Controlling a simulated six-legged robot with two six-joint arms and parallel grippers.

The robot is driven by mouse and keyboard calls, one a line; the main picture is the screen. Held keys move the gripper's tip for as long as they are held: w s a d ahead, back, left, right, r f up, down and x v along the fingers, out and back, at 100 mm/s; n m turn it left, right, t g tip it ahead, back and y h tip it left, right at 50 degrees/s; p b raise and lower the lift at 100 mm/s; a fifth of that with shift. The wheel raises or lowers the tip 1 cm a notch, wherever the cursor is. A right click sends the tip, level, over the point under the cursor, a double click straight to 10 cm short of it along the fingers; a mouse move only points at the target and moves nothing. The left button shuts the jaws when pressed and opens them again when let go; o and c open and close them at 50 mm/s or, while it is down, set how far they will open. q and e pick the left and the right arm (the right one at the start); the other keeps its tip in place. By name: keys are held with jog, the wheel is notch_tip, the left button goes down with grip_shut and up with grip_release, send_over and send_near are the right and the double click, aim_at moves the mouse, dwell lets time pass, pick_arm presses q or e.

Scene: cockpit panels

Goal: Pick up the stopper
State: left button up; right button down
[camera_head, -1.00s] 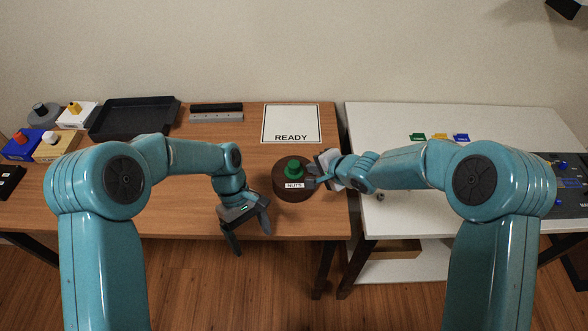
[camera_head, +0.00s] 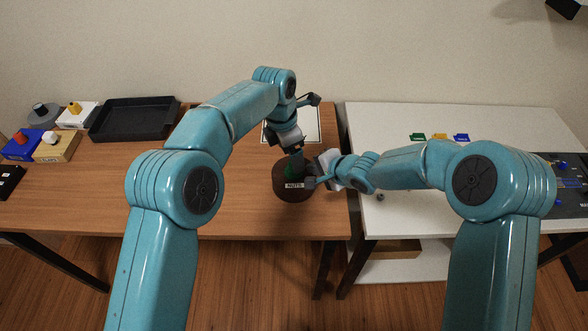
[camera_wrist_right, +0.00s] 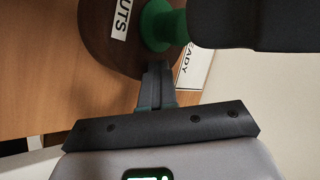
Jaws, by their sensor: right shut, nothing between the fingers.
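The green stopper (camera_head: 290,171) stands upright on top of a round brown wooden jar (camera_head: 293,193) labelled NUTS.
A READY sheet (camera_head: 308,127) lies behind the jar, partly hidden by my left arm. A black tray (camera_head: 133,118) and several coloured boxes stand at the left. A white table (camera_head: 480,115) adjoins on the right. The wooden table's front is clear.

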aim_at(289, 173)
pick_arm(q)
jog(key=f, duration=0.4)
jog(key=w+d+f, duration=0.1)
jog(key=f, duration=0.1)
jog(key=shift+f, duration=0.4)
jog(key=shift+s, duration=0.1)
jog(key=c, duration=1.1)
